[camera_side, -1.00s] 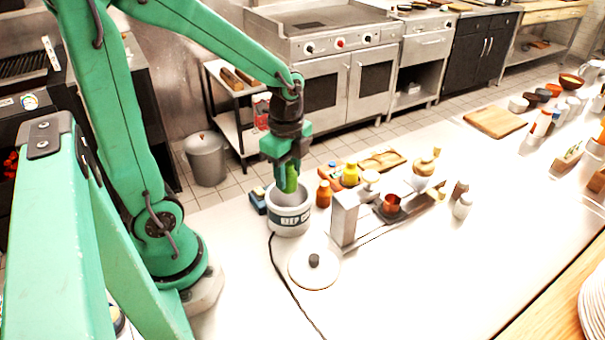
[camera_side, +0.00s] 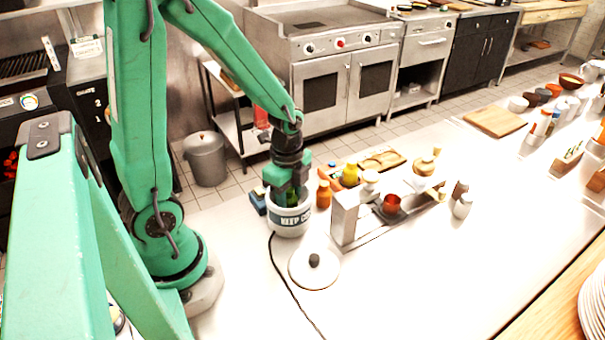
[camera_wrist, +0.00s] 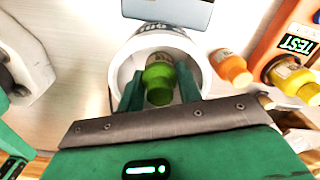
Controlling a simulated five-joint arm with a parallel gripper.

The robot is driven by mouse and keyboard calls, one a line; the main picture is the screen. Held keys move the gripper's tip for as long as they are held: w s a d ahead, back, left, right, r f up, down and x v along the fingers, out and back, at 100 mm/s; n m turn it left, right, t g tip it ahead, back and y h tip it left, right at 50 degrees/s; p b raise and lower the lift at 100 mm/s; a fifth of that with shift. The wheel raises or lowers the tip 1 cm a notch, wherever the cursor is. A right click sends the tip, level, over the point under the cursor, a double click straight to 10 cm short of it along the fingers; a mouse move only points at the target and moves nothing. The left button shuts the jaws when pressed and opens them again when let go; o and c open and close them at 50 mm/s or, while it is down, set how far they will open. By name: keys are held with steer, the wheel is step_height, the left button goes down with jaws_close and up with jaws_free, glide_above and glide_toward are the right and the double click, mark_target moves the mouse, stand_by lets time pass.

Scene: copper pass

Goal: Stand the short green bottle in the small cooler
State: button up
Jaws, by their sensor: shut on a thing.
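The short green bottle (camera_wrist: 159,80) is between the fingers of my gripper (camera_wrist: 160,90), which is shut on it. In the wrist view the bottle shows inside the round rim of the small cooler (camera_wrist: 197,62). In the side view the white cooler (camera_side: 290,222) with a dark lettered band stands on the counter. My gripper (camera_side: 287,190) is at its mouth, and only a bit of green bottle shows between the fingers. Whether the bottle's base touches the cooler floor is hidden.
An orange bottle (camera_side: 324,194) stands close right of the cooler, with a yellow bottle (camera_side: 350,174) behind it. A round white lid (camera_side: 314,270) lies in front.

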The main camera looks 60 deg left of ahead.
steer(key=shift+f, duration=1.3)
steer(key=shift+f, duration=0.1)
steer(key=o, duration=0.7)
steer(key=shift+r, duration=0.2)
steer(key=shift+r, duration=5.95)
